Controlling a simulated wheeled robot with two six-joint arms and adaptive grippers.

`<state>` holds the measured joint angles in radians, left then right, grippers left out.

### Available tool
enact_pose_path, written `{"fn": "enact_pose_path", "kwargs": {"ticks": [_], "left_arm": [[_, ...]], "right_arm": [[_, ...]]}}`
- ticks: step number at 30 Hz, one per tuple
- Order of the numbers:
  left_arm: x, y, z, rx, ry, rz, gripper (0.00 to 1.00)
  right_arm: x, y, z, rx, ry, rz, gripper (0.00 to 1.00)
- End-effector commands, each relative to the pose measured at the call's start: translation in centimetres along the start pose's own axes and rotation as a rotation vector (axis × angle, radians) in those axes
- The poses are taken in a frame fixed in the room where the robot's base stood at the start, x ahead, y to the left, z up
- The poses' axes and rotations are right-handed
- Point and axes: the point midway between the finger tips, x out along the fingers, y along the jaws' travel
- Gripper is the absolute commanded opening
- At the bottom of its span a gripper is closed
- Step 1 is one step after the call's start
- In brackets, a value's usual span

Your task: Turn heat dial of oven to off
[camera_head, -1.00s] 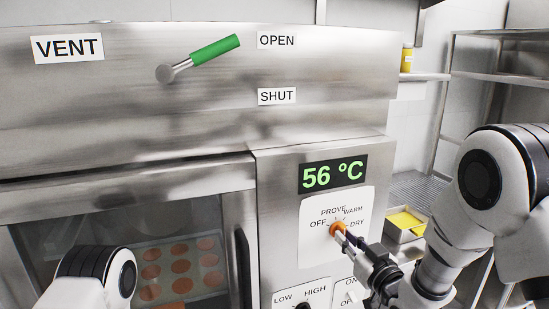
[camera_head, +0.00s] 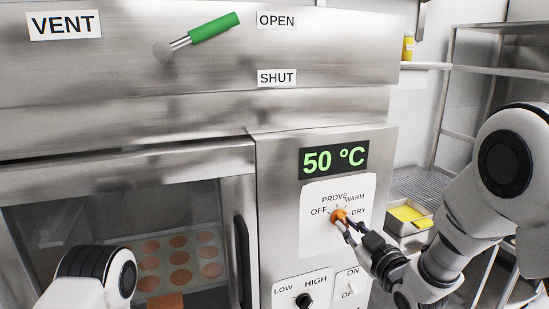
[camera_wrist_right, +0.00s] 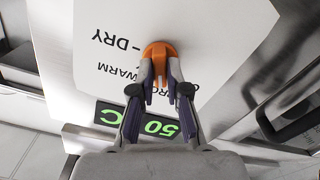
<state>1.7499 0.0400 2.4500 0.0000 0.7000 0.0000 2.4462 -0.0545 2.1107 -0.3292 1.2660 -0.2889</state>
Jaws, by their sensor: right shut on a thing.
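The oven's orange heat dial (camera_head: 338,215) sits on a white plate (camera_head: 318,243) marked OFF, PROVE, WARM and DRY, below a green display (camera_head: 333,160) reading 50 °C. My right gripper (camera_head: 347,230) is shut on the dial, coming in from the lower right. In the right wrist view, the dial (camera_wrist_right: 158,49) is between the two fingertips of the gripper (camera_wrist_right: 160,75), and the plate's letters appear upside down. The fingers partly cover the dial, so I cannot tell which mark it points to. Only a link of my left arm shows at lower left; its gripper is out of view.
A green-handled vent lever (camera_head: 213,28) is above, with OPEN and SHUT labels to its right. A black LOW/HIGH knob (camera_head: 304,300) sits below the dial. The glass oven door's dark handle (camera_head: 243,262) is to the left. A yellow-filled tray (camera_head: 408,220) stands at right.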

Motion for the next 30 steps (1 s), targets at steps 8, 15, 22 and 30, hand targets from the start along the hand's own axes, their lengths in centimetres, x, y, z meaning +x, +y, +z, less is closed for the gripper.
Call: {"fn": "enact_pose_path", "kwargs": {"ticks": [8, 15, 22, 30], "left_arm": [[1.7, 0.0, 0.0, 0.000, 0.000, 0.000, 0.46], [3.2, 0.0, 0.0, 0.000, 0.000, 0.000, 0.46], [3.7, 0.0, 0.0, 0.000, 0.000, 0.000, 0.46], [3.8, 0.0, 0.0, 0.000, 0.000, 0.000, 0.46]], "right_arm": [[0.0, -0.1, 0.2, -0.150, 0.002, 0.002, 0.00], [0.0, -0.1, 0.2, -0.306, 0.002, 0.001, 0.00], [0.0, 0.0, 0.0, -0.398, 0.000, 0.000, 0.00], [0.0, 0.0, 0.1, -0.404, 0.000, 0.000, 0.00]]}}
